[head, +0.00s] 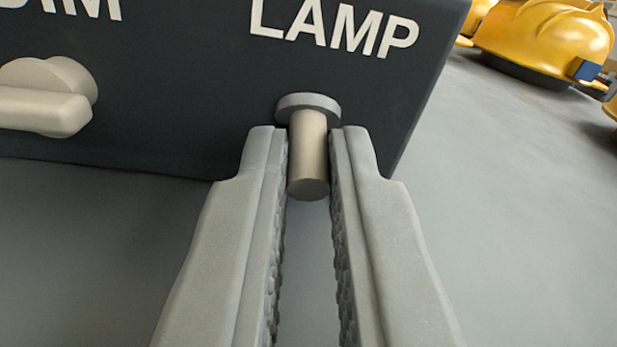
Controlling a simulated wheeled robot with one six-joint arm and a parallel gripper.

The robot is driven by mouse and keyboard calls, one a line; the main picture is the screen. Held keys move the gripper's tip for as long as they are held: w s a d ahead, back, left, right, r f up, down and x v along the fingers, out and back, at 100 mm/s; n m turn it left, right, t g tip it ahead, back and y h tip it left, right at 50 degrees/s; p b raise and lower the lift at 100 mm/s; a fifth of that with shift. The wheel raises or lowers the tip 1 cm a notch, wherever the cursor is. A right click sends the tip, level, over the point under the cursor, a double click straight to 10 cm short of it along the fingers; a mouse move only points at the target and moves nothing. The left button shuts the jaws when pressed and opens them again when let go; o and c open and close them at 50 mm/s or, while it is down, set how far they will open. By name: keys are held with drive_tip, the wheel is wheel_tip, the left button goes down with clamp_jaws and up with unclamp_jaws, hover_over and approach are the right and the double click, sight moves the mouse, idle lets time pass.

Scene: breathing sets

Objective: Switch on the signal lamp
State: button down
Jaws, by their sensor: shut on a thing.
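A dark box (200,100) fills the upper left of the view, with white lettering on its front. A short pale toggle lever (309,160) sticks out of a grey round collar (308,104) below the word LAMP. The lever points toward me and slightly down. My gripper (308,150) is shut on the lever, one ridged finger on each side of it near the box's face. The lamp itself is not seen.
A pale dim knob (45,97) with a bar grip sits on the box at the left, under partly cut-off lettering. Yellow helmets (545,40) lie at the upper right. The grey tabletop (510,220) is clear at the right.

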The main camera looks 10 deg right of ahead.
drive_tip(key=shift+f, duration=0.15)
drive_tip(key=shift+f+t, duration=0.15)
drive_tip(key=shift+t, duration=0.55)
drive_tip(key=c, duration=1.5)
unclamp_jaws()
drive_tip(key=s, duration=0.5)
drive_tip(key=s+f, duration=0.1)
drive_tip(key=s, duration=0.5)
drive_tip(key=s+a+f, duration=0.1)
drive_tip(key=s, duration=0.5)
drive_tip(key=shift+f, duration=0.25)
